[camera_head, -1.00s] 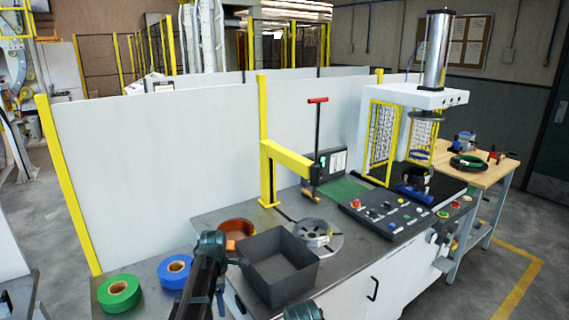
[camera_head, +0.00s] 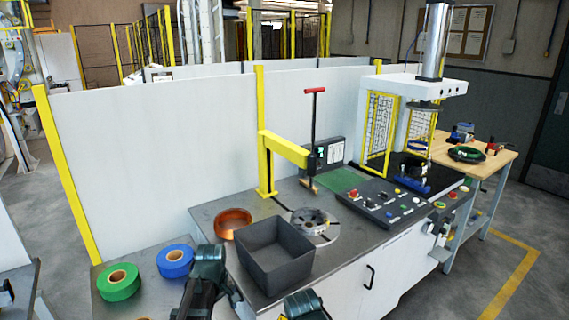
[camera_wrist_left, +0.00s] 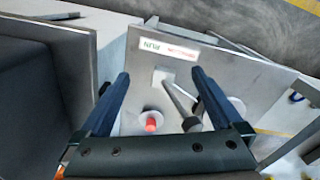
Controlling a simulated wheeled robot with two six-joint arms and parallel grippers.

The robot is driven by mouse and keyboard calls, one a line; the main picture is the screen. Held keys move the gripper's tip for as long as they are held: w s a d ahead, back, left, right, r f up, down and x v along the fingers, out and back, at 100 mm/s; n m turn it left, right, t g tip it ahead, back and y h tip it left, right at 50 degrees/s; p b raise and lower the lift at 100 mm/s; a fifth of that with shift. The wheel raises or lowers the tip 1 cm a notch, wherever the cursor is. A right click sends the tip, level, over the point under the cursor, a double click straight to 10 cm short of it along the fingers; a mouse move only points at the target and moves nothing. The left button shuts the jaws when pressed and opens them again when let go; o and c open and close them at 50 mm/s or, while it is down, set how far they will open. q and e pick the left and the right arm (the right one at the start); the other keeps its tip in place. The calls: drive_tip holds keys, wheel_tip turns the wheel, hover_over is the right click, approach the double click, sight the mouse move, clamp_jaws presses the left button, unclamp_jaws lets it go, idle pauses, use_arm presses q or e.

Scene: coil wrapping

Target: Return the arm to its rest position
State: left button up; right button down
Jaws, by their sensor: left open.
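My left gripper (camera_wrist_left: 161,77) is open in the left wrist view, with nothing between its two dark blue fingers. Beyond them is a grey metal panel (camera_wrist_left: 235,70) with a white label, a red knob (camera_wrist_left: 151,122) and a lever. In the head view my left arm (camera_head: 208,268) comes up from the bottom edge beside the dark open bin (camera_head: 272,250); its gripper does not show there. A bit of my other arm (camera_head: 305,306) shows at the bottom edge, with its gripper out of view.
A green roll (camera_head: 118,283), a blue roll (camera_head: 175,261) and a copper coil (camera_head: 234,222) lie left of the bin. A round chuck (camera_head: 310,222), yellow post (camera_head: 265,165), control panel (camera_head: 385,207) and press (camera_head: 435,90) stand along the bench. A wooden table (camera_head: 490,170) is at right.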

use_arm(q)
drive_tip(key=s+d+m, duration=0.2)
drive_tip(key=s+m, duration=0.9)
drive_tip(key=s+d+m+y, duration=0.1)
drive_tip(key=s+d+m, duration=0.2)
drive_tip(key=d, duration=0.7)
drive_tip(key=shift+s+g, duration=0.3)
drive_tip(key=shift+s, duration=0.6)
